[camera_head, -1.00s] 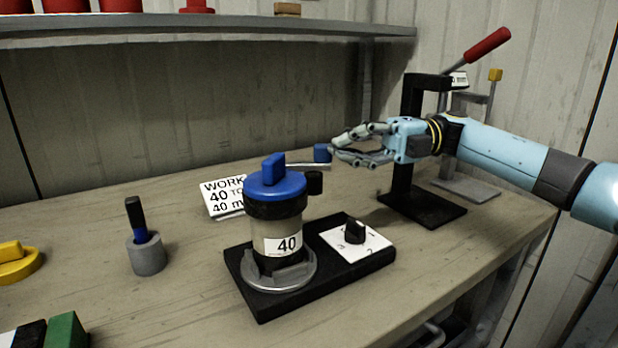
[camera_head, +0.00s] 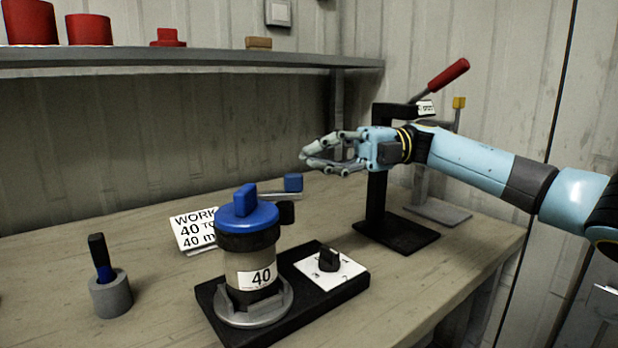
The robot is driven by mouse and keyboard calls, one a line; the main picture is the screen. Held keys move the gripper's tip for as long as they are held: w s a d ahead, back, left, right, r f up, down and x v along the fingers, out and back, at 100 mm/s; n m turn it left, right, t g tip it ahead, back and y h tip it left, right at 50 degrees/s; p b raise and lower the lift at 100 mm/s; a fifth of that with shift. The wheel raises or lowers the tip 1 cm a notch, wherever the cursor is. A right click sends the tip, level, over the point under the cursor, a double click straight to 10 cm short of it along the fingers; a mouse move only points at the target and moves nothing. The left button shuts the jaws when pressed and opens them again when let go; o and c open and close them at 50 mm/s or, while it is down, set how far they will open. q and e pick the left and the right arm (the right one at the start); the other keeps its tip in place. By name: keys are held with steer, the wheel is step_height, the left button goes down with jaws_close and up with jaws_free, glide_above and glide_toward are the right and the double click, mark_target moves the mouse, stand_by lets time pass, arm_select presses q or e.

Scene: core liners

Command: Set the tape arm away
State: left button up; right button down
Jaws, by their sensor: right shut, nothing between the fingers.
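A thin grey arm with a blue block at its end (camera_head: 293,183) extends right from behind the blue-capped cylinder (camera_head: 250,262); I take it for the tape arm, but its left part is hidden by the cap. The cylinder is upright in a grey ring on a black base (camera_head: 330,300) and is labelled 40. My right gripper (camera_head: 306,160) comes in from the right. Its fingers are shut and empty, above the blue block and apart from it. My left gripper is not in view.
A black stand with a red lever (camera_head: 448,74) stands under and behind my right wrist. A dial plate (camera_head: 345,268) sits on the base. A printed card (camera_head: 196,230) and a grey holder (camera_head: 111,296) are left. A shelf (camera_head: 190,54) runs above.

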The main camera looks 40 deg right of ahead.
step_height(320, 180, up, 7)
steer(key=shift+s, duration=0.15)
steer(key=shift+a, duration=0.1)
stand_by(0.6)
